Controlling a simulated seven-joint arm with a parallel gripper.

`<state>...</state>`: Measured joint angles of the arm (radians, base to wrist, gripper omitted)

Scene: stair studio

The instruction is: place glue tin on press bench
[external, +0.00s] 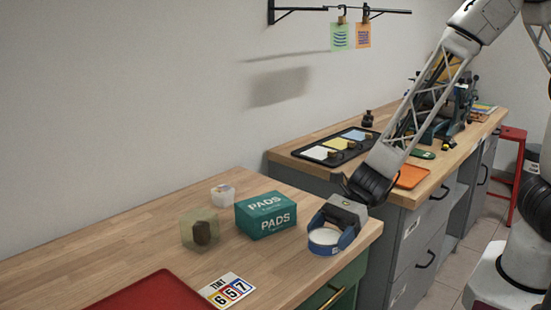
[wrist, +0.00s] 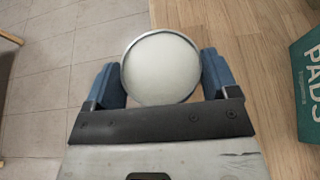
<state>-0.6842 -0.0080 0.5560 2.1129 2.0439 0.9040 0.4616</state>
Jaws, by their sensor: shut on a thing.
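My gripper (external: 325,236) has blue fingers and is shut on the glue tin (external: 324,237), a round tin with a pale top. In the wrist view the tin (wrist: 160,68) sits between both fingers (wrist: 161,80), with bare floor to its left and the wooden near bench (wrist: 255,50) to its right. The tin is by the right edge of the near bench; I cannot tell whether it touches the top. The far bench (external: 385,190), with a blue-green press (external: 452,105) on it, appears to be the press bench.
A teal PADS box (external: 265,215) stands left of my gripper, beside a translucent block (external: 200,230) and a small white pot (external: 222,194). A number card (external: 228,290) and red tray (external: 150,295) lie in front. The far bench holds a black tray (external: 319,159) and orange sheet (external: 412,177).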

